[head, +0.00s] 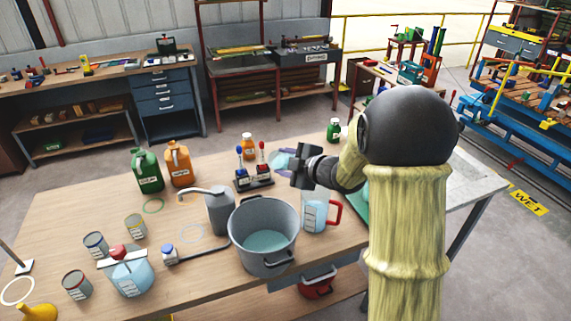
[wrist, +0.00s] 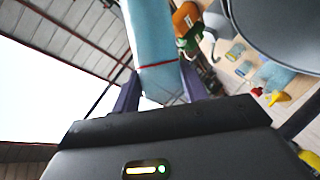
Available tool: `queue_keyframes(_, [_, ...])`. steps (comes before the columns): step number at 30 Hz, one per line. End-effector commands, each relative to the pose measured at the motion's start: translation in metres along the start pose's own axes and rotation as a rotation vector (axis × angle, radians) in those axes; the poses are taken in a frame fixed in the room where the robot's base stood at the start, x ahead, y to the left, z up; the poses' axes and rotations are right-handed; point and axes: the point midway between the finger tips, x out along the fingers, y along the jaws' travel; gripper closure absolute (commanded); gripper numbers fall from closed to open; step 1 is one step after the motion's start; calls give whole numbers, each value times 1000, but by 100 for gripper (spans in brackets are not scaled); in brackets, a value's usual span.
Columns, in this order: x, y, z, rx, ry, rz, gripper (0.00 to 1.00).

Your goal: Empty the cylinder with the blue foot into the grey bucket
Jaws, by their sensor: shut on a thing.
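The cylinder (wrist: 152,38) is a pale blue, clear-looking tube with a thin red line around it, between my gripper's purple fingers in the wrist view. My gripper (wrist: 160,78) is shut on it. In the head view my gripper (head: 284,162) is above the table behind the bucket, and a pale blue part of the cylinder (head: 281,158) shows between the fingers. Its blue foot is not clearly visible. The grey bucket (head: 248,222) stands near the table's front edge, with pale blue liquid inside; its rim also shows in the wrist view (wrist: 231,18).
A jug with a red handle (head: 315,212) stands right of the bucket, and a grey spouted can (head: 220,212) stands left. A black rack with blue and red tops (head: 253,182) is behind. Orange (head: 179,165) and green (head: 147,172) canisters stand farther back left.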

Motion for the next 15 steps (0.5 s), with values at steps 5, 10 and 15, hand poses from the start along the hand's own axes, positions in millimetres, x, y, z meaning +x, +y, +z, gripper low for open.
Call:
queue_keyframes(5, [1,-2,1,-17,-1,8,100])
queue_keyframes(10, [1,-4,2,-31,-4,15,100])
queue_keyframes(15, [2,-5,3,-46,-6,22,100])
